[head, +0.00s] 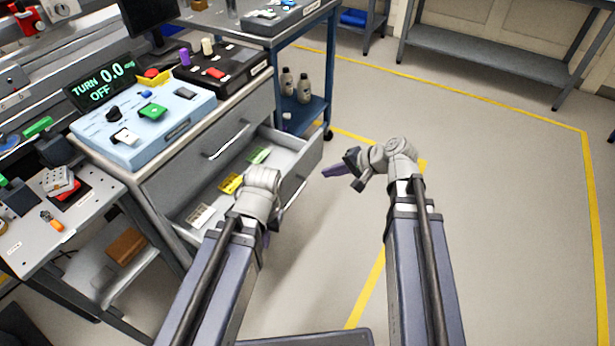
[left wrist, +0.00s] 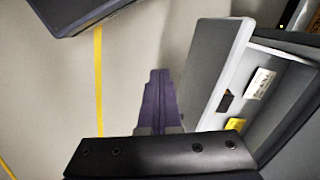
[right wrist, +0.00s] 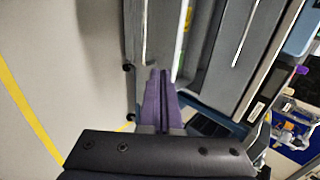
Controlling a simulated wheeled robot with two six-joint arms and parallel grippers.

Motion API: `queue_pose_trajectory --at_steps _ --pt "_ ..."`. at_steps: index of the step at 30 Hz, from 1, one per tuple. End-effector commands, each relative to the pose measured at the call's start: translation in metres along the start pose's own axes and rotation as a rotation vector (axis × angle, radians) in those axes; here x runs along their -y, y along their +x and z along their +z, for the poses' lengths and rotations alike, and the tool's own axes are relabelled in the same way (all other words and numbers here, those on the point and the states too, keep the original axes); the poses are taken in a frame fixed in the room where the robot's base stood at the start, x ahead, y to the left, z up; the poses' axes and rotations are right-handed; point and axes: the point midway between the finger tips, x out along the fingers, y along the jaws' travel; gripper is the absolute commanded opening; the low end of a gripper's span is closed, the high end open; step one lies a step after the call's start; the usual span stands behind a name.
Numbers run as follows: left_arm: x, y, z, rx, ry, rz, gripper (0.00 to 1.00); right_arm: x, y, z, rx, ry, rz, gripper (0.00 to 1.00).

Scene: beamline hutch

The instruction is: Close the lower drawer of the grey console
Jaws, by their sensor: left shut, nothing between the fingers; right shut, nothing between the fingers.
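The grey console (head: 180,172) has its lower drawer (head: 308,163) pulled out, with the inside showing. Its upper drawer (head: 250,112) is shut. The lower drawer's front also shows in the left wrist view (left wrist: 212,70), right of my left fingers. My left gripper (left wrist: 160,98) is shut and empty, just outside the drawer front; in the head view my wrist mostly hides it. My right gripper (head: 333,171) is shut and empty, in front of the drawer's far end. In the right wrist view its fingers (right wrist: 158,90) overlap the drawer front; I cannot tell whether they touch.
The drawer holds a yellow item (head: 230,183), a green item (head: 258,156) and a pale card (head: 200,215). A light-blue panel box (head: 145,125) stands on the console. A blue cart (head: 310,108) with bottles stands behind. The floor (head: 500,220) at right is clear.

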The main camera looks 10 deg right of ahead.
Motion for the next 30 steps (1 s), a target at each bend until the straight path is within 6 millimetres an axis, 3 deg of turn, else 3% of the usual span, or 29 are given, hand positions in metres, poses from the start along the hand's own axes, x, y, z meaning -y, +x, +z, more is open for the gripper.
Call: queue_pose_trajectory --at_steps 17,21,30 --pt "-0.005 0.074 -0.005 -0.001 0.004 -0.011 0.0 -0.004 0.105 -0.001 0.003 -0.004 0.002 0.0" --pt "-0.004 0.066 -0.004 -0.001 0.004 -0.011 0.0 0.015 0.115 -0.001 0.002 -0.004 0.002 0.0" --pt "-0.004 0.066 -0.004 -0.001 0.004 -0.011 0.0 0.027 0.128 0.0 0.0 -0.003 0.002 0.0"
